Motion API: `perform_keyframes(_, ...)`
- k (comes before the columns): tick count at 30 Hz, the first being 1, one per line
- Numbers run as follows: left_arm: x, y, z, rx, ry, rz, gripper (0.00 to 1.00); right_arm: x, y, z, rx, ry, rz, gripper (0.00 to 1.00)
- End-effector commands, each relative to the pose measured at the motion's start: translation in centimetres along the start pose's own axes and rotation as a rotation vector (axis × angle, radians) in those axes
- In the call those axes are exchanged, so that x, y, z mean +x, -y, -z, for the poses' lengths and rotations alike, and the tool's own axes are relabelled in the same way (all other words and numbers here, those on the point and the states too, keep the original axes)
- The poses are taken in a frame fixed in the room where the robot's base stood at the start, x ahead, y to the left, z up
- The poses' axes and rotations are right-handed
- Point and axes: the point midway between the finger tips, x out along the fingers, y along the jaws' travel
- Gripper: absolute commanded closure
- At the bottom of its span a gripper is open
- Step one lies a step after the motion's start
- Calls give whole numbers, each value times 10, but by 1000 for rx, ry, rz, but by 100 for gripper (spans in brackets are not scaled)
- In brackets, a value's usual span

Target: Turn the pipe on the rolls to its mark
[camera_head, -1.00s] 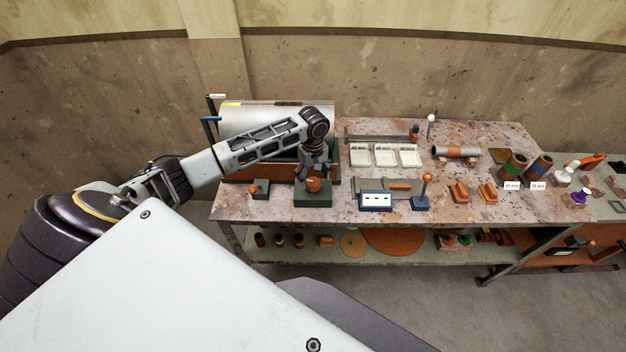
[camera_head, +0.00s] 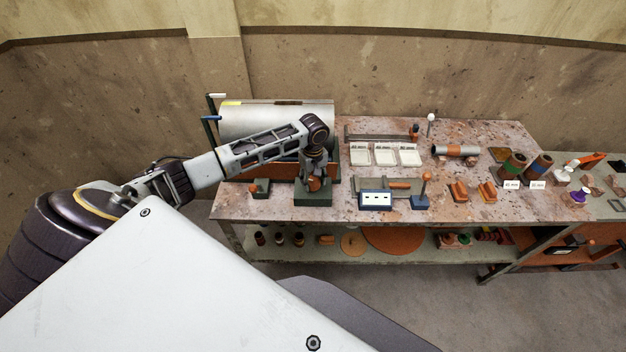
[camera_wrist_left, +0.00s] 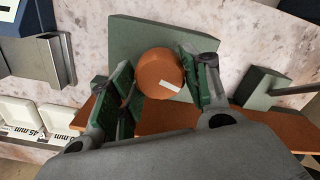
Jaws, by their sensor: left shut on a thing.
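The large grey pipe (camera_head: 262,122) lies lengthwise at the back left of the bench, partly hidden behind my left arm. A yellow patch (camera_head: 232,103) and a dark patch (camera_head: 288,102) show along its top. An orange round knob (camera_head: 314,185) stands on a dark green block (camera_head: 313,200) in front of the pipe. My left gripper (camera_head: 315,180) points down and is shut on the knob. The left wrist view shows the knob (camera_wrist_left: 158,72), with a white stripe on it, between the green-padded fingers (camera_wrist_left: 155,88). My right gripper is not in view.
A blue-framed panel (camera_head: 375,200) and a blue-based lever (camera_head: 421,195) stand right of the block. White trays (camera_head: 384,155) and a smaller pipe (camera_head: 456,151) lie farther right. A small green block (camera_head: 259,189) stands to the left. Bare bench top shows at the front right.

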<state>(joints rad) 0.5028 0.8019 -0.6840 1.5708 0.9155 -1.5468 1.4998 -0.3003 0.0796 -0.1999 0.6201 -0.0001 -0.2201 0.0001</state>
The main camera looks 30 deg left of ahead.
Motion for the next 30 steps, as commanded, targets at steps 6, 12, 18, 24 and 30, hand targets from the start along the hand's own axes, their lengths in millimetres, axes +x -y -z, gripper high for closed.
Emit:
perform_keyframes(6,0,0,0,6,0,-1,77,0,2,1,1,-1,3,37)
perform_keyframes(12,0,0,0,42,0,-1,77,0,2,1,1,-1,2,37)
perform_keyframes(18,0,0,0,124,0,-1,77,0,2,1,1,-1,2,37)
perform_keyframes(24,-1,0,0,248,0,-2,77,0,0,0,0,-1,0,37)
perform_keyframes(30,-1,0,0,398,-1,-1,77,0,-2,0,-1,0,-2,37)
